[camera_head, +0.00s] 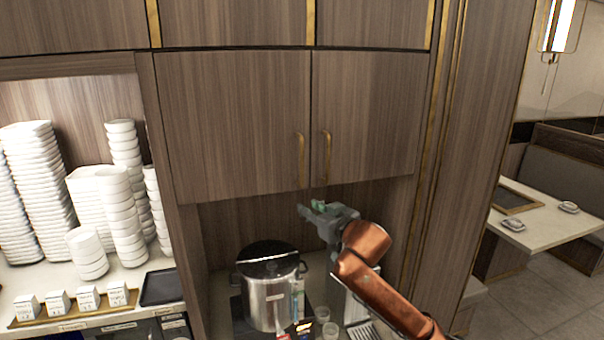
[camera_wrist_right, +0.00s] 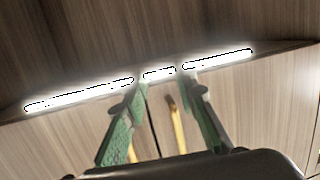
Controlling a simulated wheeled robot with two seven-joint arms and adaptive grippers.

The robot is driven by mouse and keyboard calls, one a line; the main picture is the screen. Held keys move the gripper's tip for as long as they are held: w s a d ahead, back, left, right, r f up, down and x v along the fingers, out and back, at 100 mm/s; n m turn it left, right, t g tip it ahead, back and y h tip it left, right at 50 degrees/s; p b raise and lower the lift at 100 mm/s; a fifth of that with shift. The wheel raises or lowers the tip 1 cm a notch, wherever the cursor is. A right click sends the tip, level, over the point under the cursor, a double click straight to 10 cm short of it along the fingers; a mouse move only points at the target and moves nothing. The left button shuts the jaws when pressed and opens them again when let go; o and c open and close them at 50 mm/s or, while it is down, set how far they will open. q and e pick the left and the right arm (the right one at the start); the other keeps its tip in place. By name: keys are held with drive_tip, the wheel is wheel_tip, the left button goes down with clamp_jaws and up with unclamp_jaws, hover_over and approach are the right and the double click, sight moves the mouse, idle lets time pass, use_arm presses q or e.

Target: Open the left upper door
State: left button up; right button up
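The left upper door (camera_head: 235,125) is a brown wood-grain cabinet door, closed, with a vertical gold handle (camera_head: 301,160) near its lower right corner. The right upper door (camera_head: 365,120) beside it is also closed, with its own gold handle (camera_head: 326,158). My right gripper (camera_head: 308,209) is just below the doors' bottom edge, under the handles and apart from them. In the wrist view its two green fingers (camera_wrist_right: 162,90) stand apart with nothing held between them. Gold handles (camera_wrist_right: 177,125) show between and behind the fingers there. My left gripper is not in view.
A steel pot (camera_head: 268,300) with a dark lid stands on the counter below the doors. Stacks of white dishes (camera_head: 122,205) fill the open shelf at left. A glowing light strip (camera_wrist_right: 80,95) crosses the wrist view. A dining table (camera_head: 545,225) is far right.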

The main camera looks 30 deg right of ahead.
drive_tip(key=t, duration=0.2)
approach(303, 158)
drive_tip(key=w, duration=0.3)
drive_tip(key=w+p, duration=0.3)
drive_tip(key=w, duration=0.3)
drive_tip(key=shift+w+d+r, duration=0.1)
drive_tip(key=shift+w+d, duration=0.05)
drive_tip(key=shift+w, duration=0.05)
drive_tip(key=shift+w+p, duration=0.4)
drive_tip(key=shift+w, duration=0.25)
drive_tip(key=shift+c, duration=0.4)
clamp_jaws()
